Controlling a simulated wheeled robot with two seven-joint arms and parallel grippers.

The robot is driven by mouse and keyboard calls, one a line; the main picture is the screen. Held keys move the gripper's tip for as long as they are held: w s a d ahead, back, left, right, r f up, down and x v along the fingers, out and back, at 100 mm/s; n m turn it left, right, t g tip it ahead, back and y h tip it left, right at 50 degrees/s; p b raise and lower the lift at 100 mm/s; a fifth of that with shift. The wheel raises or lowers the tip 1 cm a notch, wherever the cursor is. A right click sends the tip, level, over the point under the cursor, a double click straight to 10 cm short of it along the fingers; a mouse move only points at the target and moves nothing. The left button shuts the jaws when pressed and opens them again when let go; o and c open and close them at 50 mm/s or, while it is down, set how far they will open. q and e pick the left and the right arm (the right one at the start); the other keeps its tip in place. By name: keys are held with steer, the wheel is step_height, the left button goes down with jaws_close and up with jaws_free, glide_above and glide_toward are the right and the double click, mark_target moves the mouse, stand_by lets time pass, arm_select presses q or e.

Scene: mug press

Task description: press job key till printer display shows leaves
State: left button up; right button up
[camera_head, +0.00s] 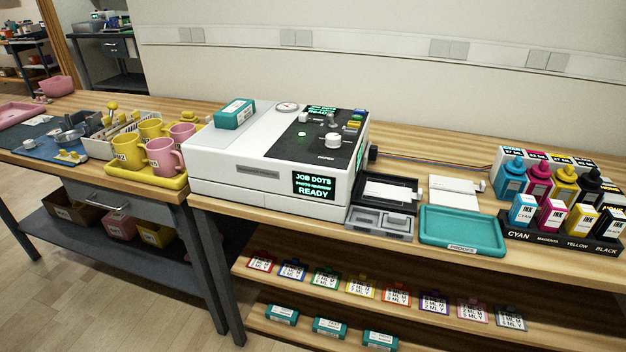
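The printer (240,165) is a white box with a black control panel (312,140) on its top, standing on the wooden bench. Its front display (314,185) shows green text reading JOB DOTS and READY, with a smaller line between that is hard to read. A second small green display (321,110) is at the back of the panel. Small coloured keys (353,124) sit at the panel's right edge, and a white knob (333,140) is near its front. I cannot tell which key is the job key. Neither of my grippers is in view.
A teal box (234,114) lies on the printer's top left. A yellow tray (146,177) with yellow and pink mugs stands to the left. A teal tray (462,244), a black tray (388,190) and ink bottles (513,178) are to the right. Tagged items fill the lower shelves.

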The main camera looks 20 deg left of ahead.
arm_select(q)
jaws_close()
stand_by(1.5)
